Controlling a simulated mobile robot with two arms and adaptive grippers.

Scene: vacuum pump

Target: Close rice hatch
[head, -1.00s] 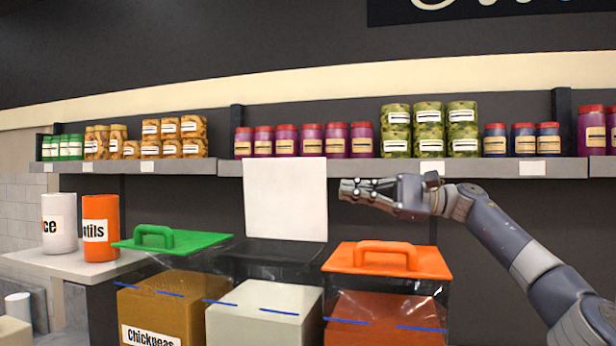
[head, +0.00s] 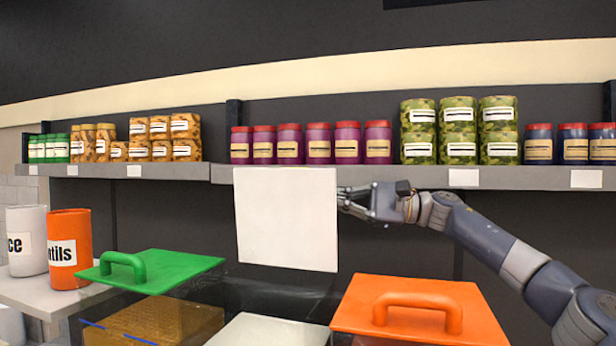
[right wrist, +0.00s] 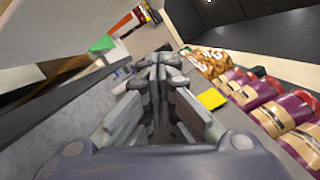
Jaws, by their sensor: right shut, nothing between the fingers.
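The rice hatch lid (head: 286,220) is a white square panel standing upright, open, above the middle bin. The white contents of the middle bin (head: 268,332) show below it. My right gripper (head: 345,199) is at the lid's right edge, its fingertips close to it in the picture; I cannot tell whether they touch. It is shut and empty, and its fingers show closed together in the right wrist view (right wrist: 158,78). My left gripper is not in view.
A green lid (head: 165,268) covers the left bin and an orange lid (head: 420,308) the right bin, each with a raised handle. A shelf (head: 520,178) of jars runs behind the arm. White and orange canisters (head: 70,248) stand on a side counter.

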